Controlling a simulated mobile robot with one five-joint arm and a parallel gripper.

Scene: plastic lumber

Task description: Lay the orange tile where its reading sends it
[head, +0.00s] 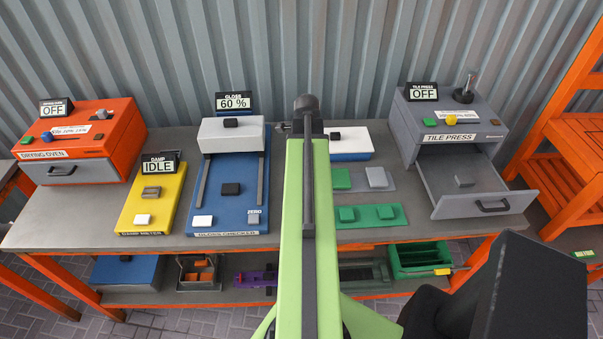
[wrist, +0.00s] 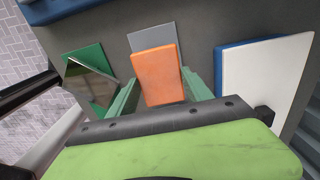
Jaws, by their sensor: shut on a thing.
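The orange tile (wrist: 157,75) is held between the two green fingers of my gripper (wrist: 161,82) in the wrist view. It is tilted, and a grey plate (wrist: 150,39) shows behind its upper edge. In the head view my arm hides the gripper and the tile. The gloss checker (head: 228,215) reads 60 % on its display (head: 234,102). The damp meter (head: 150,207) shows IDLE. The drying oven (head: 85,140) and the tile press (head: 450,125) both show OFF.
Right of my arm are a white-topped blue block (head: 350,145), a green and grey plate pair (head: 376,178) and a green mat (head: 365,222). A lower shelf holds a green crate (head: 420,255) and other items. An orange rack (head: 575,140) stands at the right.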

